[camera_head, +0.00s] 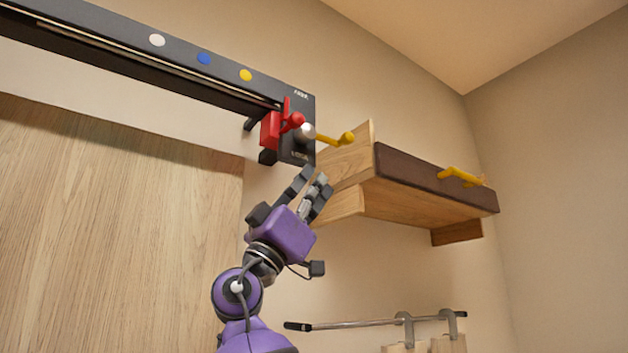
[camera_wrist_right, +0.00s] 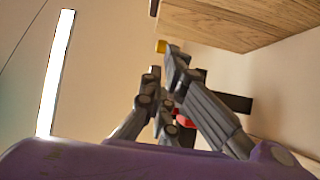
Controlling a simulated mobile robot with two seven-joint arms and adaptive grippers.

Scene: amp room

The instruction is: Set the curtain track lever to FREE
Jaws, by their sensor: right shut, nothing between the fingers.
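The curtain track (camera_head: 120,50) is a dark rail running from the upper left to a dark end plate (camera_head: 303,105). On the plate, a lever (camera_head: 328,138) with a silver hub and yellow handle points right and slightly down, between small white labels at top and bottom that are too small to read surely. A red part (camera_head: 270,130) sits left of the hub. My right gripper (camera_head: 315,175) is shut and empty, just below the plate and lever, apart from the handle. In the wrist view, its fingers (camera_wrist_right: 162,68) point up near a yellow tip (camera_wrist_right: 161,46). My left gripper is out of view.
A wooden shelf (camera_head: 410,200) with a dark front and a yellow hook (camera_head: 460,176) juts out close right of my gripper. A metal rail (camera_head: 370,323) is below. A wooden panel (camera_head: 110,220) is at left. White, blue and yellow dots mark the track.

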